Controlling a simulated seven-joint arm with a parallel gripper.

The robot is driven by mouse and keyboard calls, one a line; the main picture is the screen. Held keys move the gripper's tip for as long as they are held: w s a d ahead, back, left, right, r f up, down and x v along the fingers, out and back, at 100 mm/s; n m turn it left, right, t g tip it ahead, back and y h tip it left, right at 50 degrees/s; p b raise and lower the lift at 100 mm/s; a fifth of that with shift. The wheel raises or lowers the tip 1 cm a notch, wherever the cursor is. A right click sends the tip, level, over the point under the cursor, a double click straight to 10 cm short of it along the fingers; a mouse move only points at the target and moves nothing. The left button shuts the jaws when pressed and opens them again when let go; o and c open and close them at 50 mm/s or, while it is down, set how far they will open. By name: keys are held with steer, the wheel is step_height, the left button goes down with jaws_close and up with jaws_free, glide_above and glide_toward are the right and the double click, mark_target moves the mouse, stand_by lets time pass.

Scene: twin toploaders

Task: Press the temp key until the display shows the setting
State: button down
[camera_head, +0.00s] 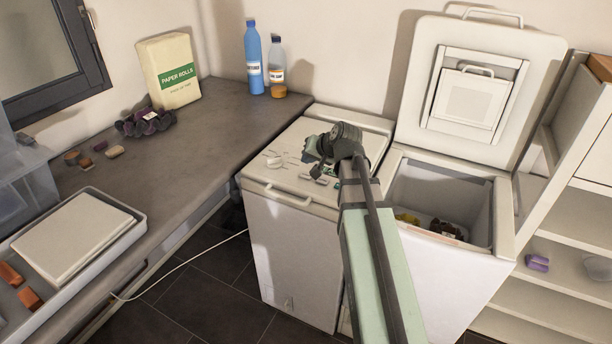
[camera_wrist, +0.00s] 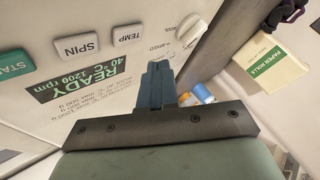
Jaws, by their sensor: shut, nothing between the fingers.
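The temp key (camera_wrist: 130,35) is a white key marked TEMP on the washer's top panel in the wrist view. The spin key (camera_wrist: 76,46) and the green start key (camera_wrist: 14,64) lie to its left.
A white knob (camera_wrist: 190,28) stands right of the temp key. The right toploader (camera_head: 490,205) has its lid (camera_head: 540,60) up, with items in its tub. A grey counter (camera_head: 220,125) on the left holds bottles, a paper rolls pack (camera_head: 168,72) and a tray.

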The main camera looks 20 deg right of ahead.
mark_target(308, 176)
steer(key=shift+r, duration=1.05)
steer(key=shift+r, duration=0.1)
stand_by(3.7)
step_height(308, 176, up, 4)
steer(key=shift+f, duration=0.2)
stand_by(0.3)
steer(key=shift+f, duration=4.4)
